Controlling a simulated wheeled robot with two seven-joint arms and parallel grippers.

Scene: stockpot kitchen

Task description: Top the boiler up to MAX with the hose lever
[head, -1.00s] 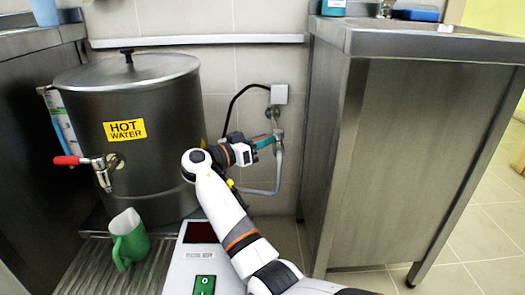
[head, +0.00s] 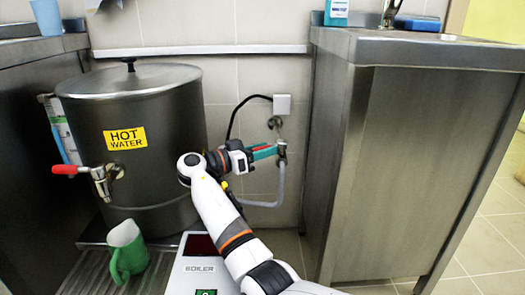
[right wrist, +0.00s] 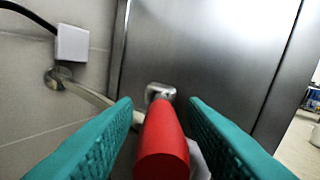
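The boiler (head: 150,180) is a dark metal stockpot with a yellow HOT WATER label and its lid on. Its front tap (head: 100,175) has a red handle. The hose valve (head: 281,150) is on the wall right of the boiler, with a grey hose (head: 278,185) hanging from it. My right gripper (head: 265,152) is at this valve. In the right wrist view the red lever (right wrist: 163,140) lies between its teal fingers (right wrist: 160,108), which stand apart with gaps on both sides. A gauge-like strip (head: 62,130) on the boiler's left is partly hidden; no level is readable. My left gripper is out of view.
A green jug (head: 127,250) stands on the ribbed drain tray below the tap. A BOILER control box (head: 200,268) stands in front. A white wall box (head: 282,104) with a black cable is above the valve. A steel cabinet (head: 400,160) stands close on the right.

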